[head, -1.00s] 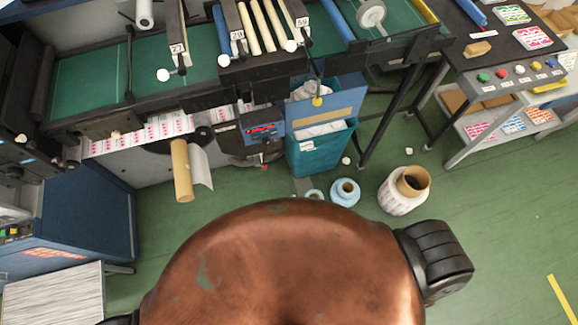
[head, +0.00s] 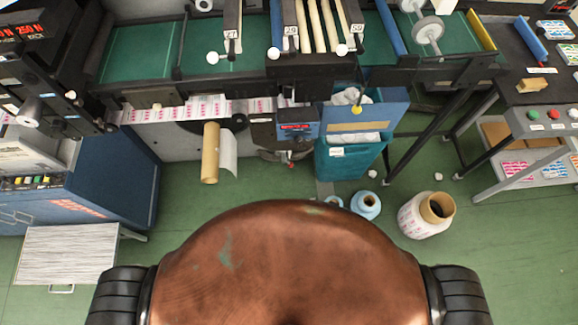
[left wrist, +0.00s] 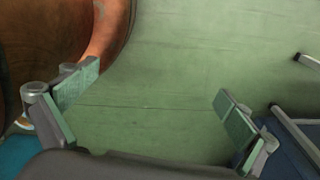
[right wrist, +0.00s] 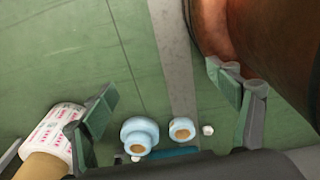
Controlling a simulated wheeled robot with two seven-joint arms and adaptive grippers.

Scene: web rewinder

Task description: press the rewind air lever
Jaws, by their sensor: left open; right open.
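Several ball-ended levers show on the machine in the head view, and I cannot tell which is the rewind air lever. White knobs sit along its front: a left white knob (head: 212,58), a middle white knob (head: 273,54) and a right white knob (head: 342,50). A yellow knob (head: 357,110) hangs lower, in front of the blue bin. My left gripper (left wrist: 155,100) is open and empty above green floor in the left wrist view. My right gripper (right wrist: 160,103) is open and empty above floor and rolls in the right wrist view. Neither gripper shows in the head view.
A cardboard core (head: 210,152) sticks out below the printed web (head: 190,111). A teal bin (head: 345,160) stands under the machine. A label roll (head: 425,214) and blue rolls (head: 366,205) lie on the floor. A button panel (head: 545,120) is at right, a blue cabinet (head: 95,180) at left.

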